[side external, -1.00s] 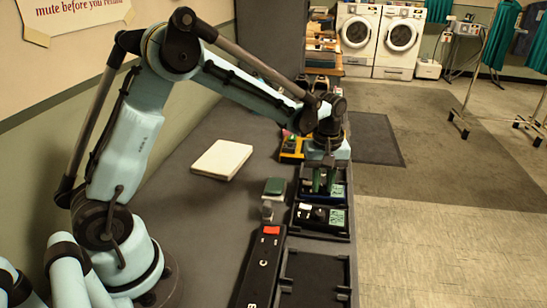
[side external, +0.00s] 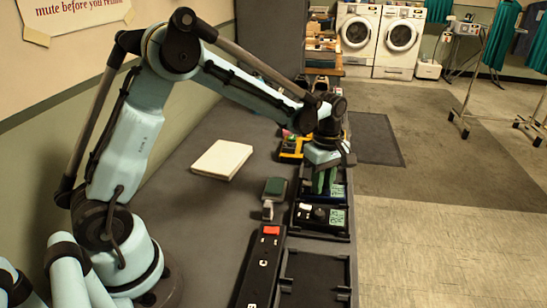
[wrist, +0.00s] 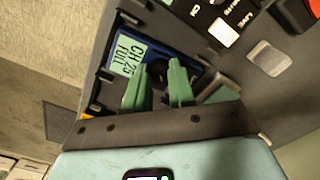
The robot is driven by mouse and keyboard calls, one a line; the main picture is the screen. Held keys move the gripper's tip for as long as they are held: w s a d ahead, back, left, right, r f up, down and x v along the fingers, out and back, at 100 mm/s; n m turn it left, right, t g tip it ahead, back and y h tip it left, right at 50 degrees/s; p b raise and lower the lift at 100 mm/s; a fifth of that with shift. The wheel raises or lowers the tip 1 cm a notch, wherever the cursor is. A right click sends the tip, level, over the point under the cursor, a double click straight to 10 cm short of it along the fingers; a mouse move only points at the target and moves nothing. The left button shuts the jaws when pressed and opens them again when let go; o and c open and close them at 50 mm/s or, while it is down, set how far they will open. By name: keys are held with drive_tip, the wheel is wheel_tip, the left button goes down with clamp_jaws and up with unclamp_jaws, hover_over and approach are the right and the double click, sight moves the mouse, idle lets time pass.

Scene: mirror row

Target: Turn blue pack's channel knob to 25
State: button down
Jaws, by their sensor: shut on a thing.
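The blue pack (wrist: 172,42) lies in a dark tray slot in the wrist view. Its pale green display (wrist: 130,57) appears to read "CH 25" and "FULL". A black channel knob (wrist: 157,68) on the pack sits between the green fingers of my gripper (wrist: 160,74), which is shut on it. The fingers hide part of the knob, so its pointer cannot be made out. In the side view my gripper (side external: 324,182) points down over the pack, whose green display (side external: 338,190) shows at its right; the hand hides most of the pack.
Another pack with a green display (side external: 337,217) lies in the nearer slot, and the nearest tray (side external: 316,278) is empty. A long black lettered device (side external: 262,268) and a small green-topped item (side external: 275,187) stand left of the trays. A white pad (side external: 222,160) lies on open table.

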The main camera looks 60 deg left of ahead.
drive_tip(key=shift+n, duration=0.8)
drive_tip(key=c, duration=0.9)
unclamp_jaws()
wheel_tip(320, 180, up, 12)
drive_tip(key=shift+r, duration=0.1)
